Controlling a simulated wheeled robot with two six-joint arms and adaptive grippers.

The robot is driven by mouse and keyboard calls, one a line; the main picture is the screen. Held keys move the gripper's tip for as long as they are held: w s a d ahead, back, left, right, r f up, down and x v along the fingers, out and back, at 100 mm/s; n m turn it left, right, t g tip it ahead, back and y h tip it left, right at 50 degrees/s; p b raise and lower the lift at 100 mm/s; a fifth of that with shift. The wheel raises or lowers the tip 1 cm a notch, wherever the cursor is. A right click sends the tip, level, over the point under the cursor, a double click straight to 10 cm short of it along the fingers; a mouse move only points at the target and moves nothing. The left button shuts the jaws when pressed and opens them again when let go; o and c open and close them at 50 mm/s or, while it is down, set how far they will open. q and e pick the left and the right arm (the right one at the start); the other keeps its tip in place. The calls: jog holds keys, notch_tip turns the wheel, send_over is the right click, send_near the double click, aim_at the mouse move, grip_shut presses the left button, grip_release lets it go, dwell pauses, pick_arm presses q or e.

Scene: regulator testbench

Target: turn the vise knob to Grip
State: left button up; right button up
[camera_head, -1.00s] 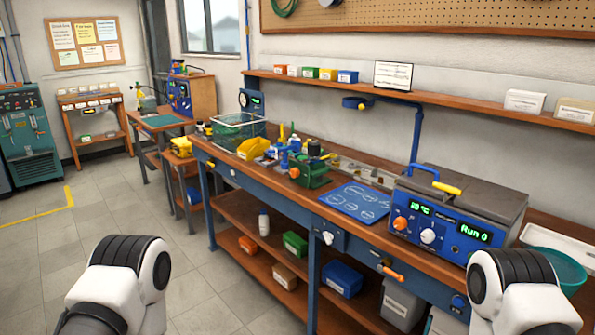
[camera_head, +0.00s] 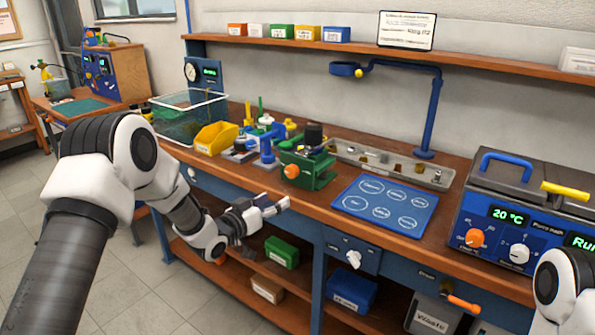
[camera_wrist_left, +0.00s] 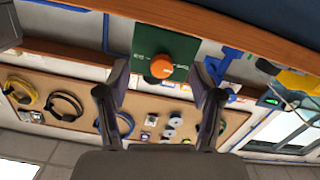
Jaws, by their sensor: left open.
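The green vise (camera_head: 310,169) sits near the front edge of the workbench, with a round orange knob (camera_head: 291,171) on its front face. A dark cylindrical part stands on top of it. My left gripper (camera_head: 278,204) is in front of the bench edge, a little below and left of the knob, apart from it. In the left wrist view, the gripper (camera_wrist_left: 161,82) is open and empty. The orange knob (camera_wrist_left: 162,66) shows between its fingers on the green face (camera_wrist_left: 180,48). The marks beside the knob are too small to read. My right gripper is out of view.
A blue mat (camera_head: 386,207) with outlined circles lies right of the vise. A yellow bin (camera_head: 216,138) and a wire basket (camera_head: 187,116) stand to the left. A blue control box (camera_head: 515,222) is at right. The bench's front edge (camera_head: 240,183) is close to my left gripper.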

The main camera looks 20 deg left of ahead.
aim_at(289, 172)
pick_arm(q)
jog(key=shift+t, duration=0.6)
jog(key=w+r, duration=0.1)
jog(key=w, duration=0.1)
jog(key=w+d+r, duration=0.1)
jog(key=w, duration=0.2)
jog(key=w+r, duration=0.1)
jog(key=w, duration=0.2)
jog(key=shift+d+r, duration=0.15)
jog(key=shift+r, duration=0.25)
jog(key=shift+d+r, duration=0.15)
jog(key=shift+d, duration=0.05)
jog(key=shift+w, duration=0.1)
jog(key=c, duration=1.1)
